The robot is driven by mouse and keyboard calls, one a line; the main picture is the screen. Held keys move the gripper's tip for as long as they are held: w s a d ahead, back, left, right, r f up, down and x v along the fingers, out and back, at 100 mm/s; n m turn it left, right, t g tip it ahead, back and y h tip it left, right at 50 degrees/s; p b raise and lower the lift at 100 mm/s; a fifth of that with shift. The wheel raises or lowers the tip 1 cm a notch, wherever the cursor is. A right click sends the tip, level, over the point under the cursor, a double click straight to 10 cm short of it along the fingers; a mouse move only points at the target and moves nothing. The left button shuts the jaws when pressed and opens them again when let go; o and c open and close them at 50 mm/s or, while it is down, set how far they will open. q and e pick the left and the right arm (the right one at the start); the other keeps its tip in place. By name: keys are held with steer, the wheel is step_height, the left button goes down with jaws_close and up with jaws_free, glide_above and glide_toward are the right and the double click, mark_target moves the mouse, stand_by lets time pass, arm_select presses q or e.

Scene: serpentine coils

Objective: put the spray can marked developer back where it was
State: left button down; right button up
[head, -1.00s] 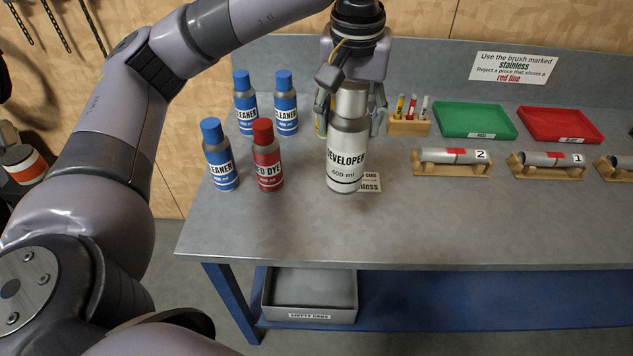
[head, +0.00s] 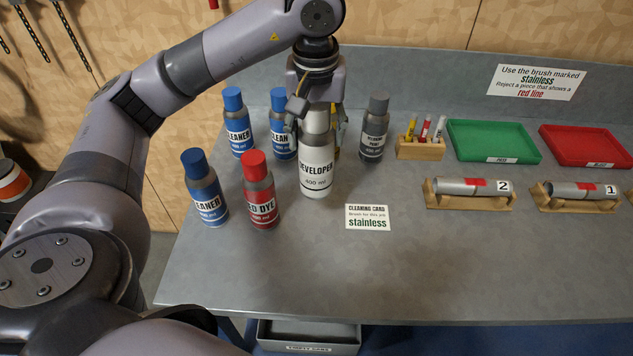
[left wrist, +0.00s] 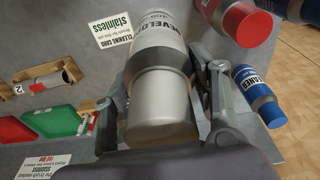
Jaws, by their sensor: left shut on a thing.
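The white and grey spray can marked developer (head: 317,168) is upright in my left gripper (head: 315,128), whose fingers are closed on its upper part. It stands at or just above the bench, right of the red dye can (head: 262,192); I cannot tell whether its base touches. In the left wrist view the developer can (left wrist: 160,100) shows cap-first between the fingers (left wrist: 172,100), its label partly hidden. My right gripper is in neither view.
Blue cleaner cans (head: 205,190) stand left. The cleaning card (head: 368,217) lies in front. Bare bench (head: 300,265) stretches along the front.

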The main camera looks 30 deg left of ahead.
mark_target(317, 179)
arm_select(q)
steer(key=f, duration=0.3)
steer(key=f+p, duration=0.1)
steer(key=shift+w+a+f, duration=0.2)
steer(key=shift+w+f, duration=0.05)
steer(key=shift+f, duration=0.05)
step_height(317, 179, down, 3)
steer(key=shift+r, duration=0.1)
steer(key=shift+s+d+f+p, duration=0.1)
steer(key=shift+f+p, duration=0.2)
steer(key=shift+f, duration=0.3)
step_height(317, 179, down, 3)
steer(key=shift+f+p, duration=0.15)
steer(key=shift+p, duration=0.3)
steer(key=shift+f, duration=0.15)
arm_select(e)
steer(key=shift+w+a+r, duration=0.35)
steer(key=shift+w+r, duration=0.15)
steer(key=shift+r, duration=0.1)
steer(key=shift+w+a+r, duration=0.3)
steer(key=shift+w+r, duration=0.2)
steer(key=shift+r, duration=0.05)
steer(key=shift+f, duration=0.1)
